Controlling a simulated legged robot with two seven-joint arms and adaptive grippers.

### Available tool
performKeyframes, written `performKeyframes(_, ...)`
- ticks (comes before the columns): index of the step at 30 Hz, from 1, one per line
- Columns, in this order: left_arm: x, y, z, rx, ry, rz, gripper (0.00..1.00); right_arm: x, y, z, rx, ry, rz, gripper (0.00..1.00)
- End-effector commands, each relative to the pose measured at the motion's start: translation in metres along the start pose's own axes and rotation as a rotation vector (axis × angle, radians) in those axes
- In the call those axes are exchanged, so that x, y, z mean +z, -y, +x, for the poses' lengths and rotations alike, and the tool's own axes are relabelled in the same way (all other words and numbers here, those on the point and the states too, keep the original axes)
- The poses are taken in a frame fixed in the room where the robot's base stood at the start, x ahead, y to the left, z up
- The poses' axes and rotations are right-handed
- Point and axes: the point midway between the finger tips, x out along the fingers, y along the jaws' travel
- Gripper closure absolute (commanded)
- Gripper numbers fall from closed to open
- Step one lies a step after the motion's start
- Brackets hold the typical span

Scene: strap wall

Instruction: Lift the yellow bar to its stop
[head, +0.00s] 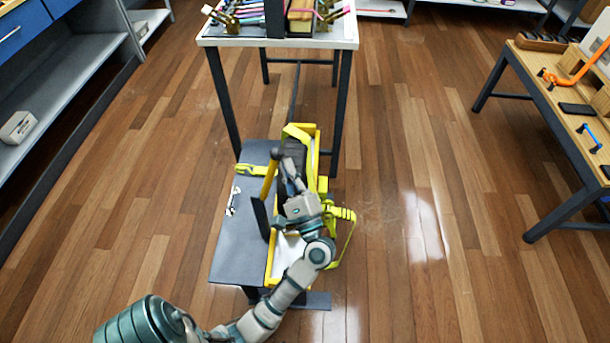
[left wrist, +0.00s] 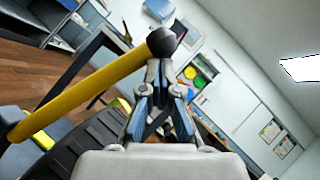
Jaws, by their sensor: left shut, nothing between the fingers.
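The yellow bar (head: 268,182) rises at a slant beside the yellow-framed unit on the low grey bench, with a dark round knob (head: 276,153) at its end. In the left wrist view the bar (left wrist: 85,92) runs up from the lower left to the knob (left wrist: 161,41). My left gripper (head: 289,168) is shut and empty, just right of the bar's upper part. In the left wrist view its fingertips (left wrist: 164,68) point at the knob; I cannot tell whether they touch it. My right gripper is not in view.
The grey bench (head: 240,235) holds a wrench (head: 233,201) and yellow straps (head: 250,169). A white-topped table (head: 335,37) with tools stands behind it. A wooden workbench (head: 545,85) is at right, shelves (head: 60,90) at left. The floor between is clear.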

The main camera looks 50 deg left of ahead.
Motion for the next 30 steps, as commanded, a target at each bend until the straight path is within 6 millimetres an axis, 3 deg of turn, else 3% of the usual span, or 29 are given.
performKeyframes(12, 0.025, -0.017, 0.020, 0.120, 0.000, -0.149, 1.00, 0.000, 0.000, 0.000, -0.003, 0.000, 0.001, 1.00)
performKeyframes(30, 0.031, -0.021, 0.025, 0.140, 0.008, -0.170, 1.00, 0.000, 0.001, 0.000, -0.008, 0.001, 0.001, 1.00)
